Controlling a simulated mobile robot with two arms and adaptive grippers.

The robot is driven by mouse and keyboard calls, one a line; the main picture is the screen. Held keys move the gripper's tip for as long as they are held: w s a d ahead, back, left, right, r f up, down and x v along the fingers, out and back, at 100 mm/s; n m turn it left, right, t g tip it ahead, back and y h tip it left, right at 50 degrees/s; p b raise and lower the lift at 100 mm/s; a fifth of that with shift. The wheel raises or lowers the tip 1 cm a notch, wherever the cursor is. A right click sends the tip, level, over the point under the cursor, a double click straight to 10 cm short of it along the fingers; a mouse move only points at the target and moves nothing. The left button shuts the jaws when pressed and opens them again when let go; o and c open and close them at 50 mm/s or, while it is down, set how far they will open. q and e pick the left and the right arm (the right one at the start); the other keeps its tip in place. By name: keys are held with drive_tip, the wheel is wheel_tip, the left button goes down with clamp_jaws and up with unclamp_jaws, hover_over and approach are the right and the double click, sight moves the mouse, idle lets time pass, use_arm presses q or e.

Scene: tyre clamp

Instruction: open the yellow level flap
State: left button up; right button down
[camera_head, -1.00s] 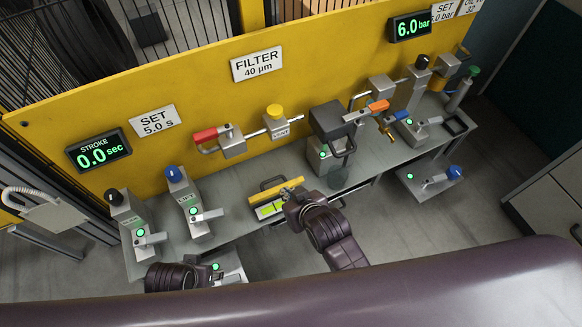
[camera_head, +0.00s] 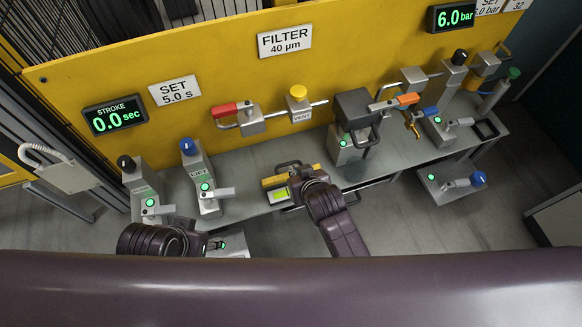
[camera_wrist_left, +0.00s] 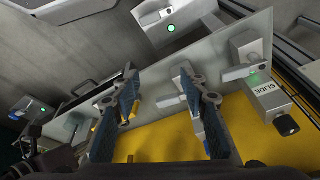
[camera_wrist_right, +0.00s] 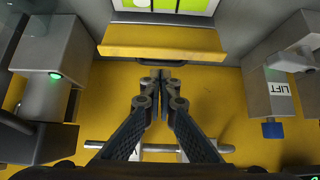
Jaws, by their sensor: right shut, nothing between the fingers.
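The yellow level flap (camera_head: 273,181) is a long yellow bar beside a bright green-and-white level window (camera_head: 281,194) at the middle of the bench. In the right wrist view the flap (camera_wrist_right: 163,42) lies across the top, with the window (camera_wrist_right: 165,5) showing past its far edge, at least partly uncovered. My right gripper (camera_wrist_right: 161,74) is shut and empty, its tips just at the flap's near edge, on the yellow panel's side; I cannot tell whether they touch. In the head view its arm covers the flap's right part. My left gripper (camera_wrist_left: 160,85) is open and empty.
A grey block with a black handle (camera_head: 354,108) stands right of the flap. A blue-knobbed lift unit (camera_head: 200,175) stands left. A red-handled valve (camera_head: 238,117) and yellow-capped vent (camera_head: 298,103) are on the yellow panel (camera_head: 200,65) behind.

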sight(289, 164)
drive_tip(key=b+x, duration=0.2)
drive_tip(key=x, duration=0.3)
drive_tip(key=shift+f, duration=0.1)
drive_tip(key=shift+w+f, duration=0.15)
drive_tip(key=shift+w, duration=0.05)
use_arm(q)
drive_tip(key=shift+w+d+t, duration=0.25)
drive_tip(key=shift+w+t, duration=0.35)
drive_tip(key=shift+w, duration=0.25)
